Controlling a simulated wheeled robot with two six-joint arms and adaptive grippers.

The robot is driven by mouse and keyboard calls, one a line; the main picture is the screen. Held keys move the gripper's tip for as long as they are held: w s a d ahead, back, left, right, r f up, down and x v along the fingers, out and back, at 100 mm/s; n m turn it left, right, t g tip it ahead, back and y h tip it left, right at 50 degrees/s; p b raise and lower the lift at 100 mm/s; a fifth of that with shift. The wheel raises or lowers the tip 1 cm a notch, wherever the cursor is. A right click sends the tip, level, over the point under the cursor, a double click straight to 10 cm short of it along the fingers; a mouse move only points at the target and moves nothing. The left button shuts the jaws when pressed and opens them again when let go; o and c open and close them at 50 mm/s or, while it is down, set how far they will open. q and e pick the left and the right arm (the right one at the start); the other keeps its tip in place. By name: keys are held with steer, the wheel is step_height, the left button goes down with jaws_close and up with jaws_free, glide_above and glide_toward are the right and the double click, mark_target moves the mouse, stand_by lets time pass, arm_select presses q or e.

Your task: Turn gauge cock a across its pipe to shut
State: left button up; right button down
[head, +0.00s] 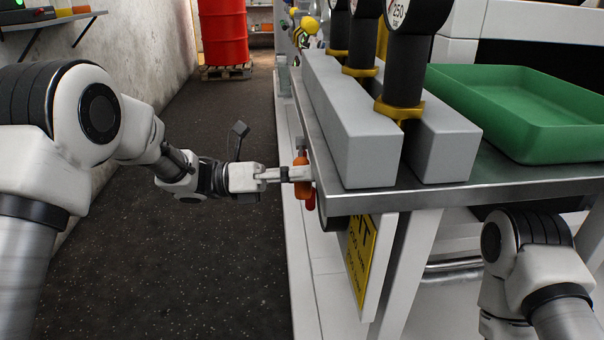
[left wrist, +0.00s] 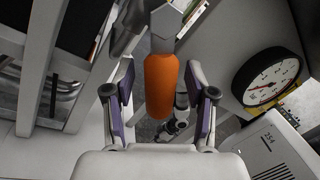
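An orange cock handle (head: 301,160) sits at the left edge of the steel bench in the head view. I cannot read a label that marks it as gauge cock a. My left gripper (head: 303,174) reaches it from the left. In the left wrist view the orange handle (left wrist: 162,84) lies lengthwise between the two purple-padded fingers of my left gripper (left wrist: 160,78), with a gap on each side. A grey metal fitting (left wrist: 170,22) is at the handle's far end. The pipe cannot be made out clearly. My right gripper is out of view.
Grey blocks (head: 345,120) stand on the bench (head: 485,185) beside gauges (head: 403,50) on black stems. A green tray (head: 530,110) is at the right. A dial gauge (left wrist: 268,78) shows in the left wrist view. A red drum (head: 223,35) stands far back; the dark floor (head: 220,250) is clear.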

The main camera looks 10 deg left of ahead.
arm_select(q)
steer(key=shift+a, duration=0.1)
steer(key=a+f, duration=0.1)
steer(key=a, duration=1)
steer(key=shift+s+a+f, duration=0.2)
steer(key=shift+a, duration=0.15)
